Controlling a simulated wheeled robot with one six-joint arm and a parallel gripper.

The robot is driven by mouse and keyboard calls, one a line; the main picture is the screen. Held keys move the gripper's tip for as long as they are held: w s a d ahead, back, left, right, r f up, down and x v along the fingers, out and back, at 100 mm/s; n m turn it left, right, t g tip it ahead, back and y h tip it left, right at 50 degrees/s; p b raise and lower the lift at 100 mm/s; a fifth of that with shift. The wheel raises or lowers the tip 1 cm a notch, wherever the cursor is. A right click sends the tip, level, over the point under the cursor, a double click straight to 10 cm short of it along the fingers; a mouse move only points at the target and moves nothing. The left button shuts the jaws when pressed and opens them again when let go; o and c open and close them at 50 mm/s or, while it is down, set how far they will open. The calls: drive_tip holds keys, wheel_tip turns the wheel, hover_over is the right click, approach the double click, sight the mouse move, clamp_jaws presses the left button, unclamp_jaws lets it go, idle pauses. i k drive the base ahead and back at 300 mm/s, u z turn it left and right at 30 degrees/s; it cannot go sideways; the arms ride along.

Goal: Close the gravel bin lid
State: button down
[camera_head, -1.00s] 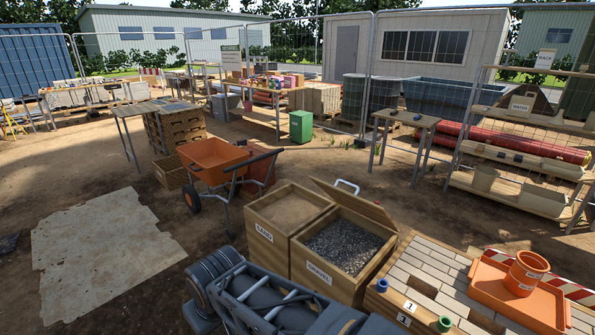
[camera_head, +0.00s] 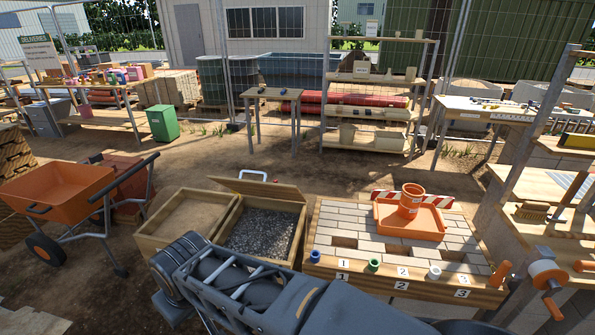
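The gravel bin (camera_head: 228,220) is a wooden box full of grey gravel (camera_head: 262,232). It stands beside the sand bin (camera_head: 160,243), whose sandy top surface shows. The gravel bin lid (camera_head: 262,189) is open, raised along the far side of the bin. A pale curved handle (camera_head: 253,173) shows behind the lid's upper edge. My dark arm crosses the foreground just in front of the bins and hides part of their near side. My gripper's fingers do not show.
An orange wheelbarrow (camera_head: 60,192) stands left of the bins. Close on the right is a paver bench (camera_head: 330,260) with an orange tray (camera_head: 388,222), a bucket (camera_head: 411,200) and coloured cups. Bare ground (camera_head: 200,158) lies behind the bins.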

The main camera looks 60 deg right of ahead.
sight(264, 186)
drive_tip(key=z, duration=0.75)
drive_tip(key=i, duration=1)
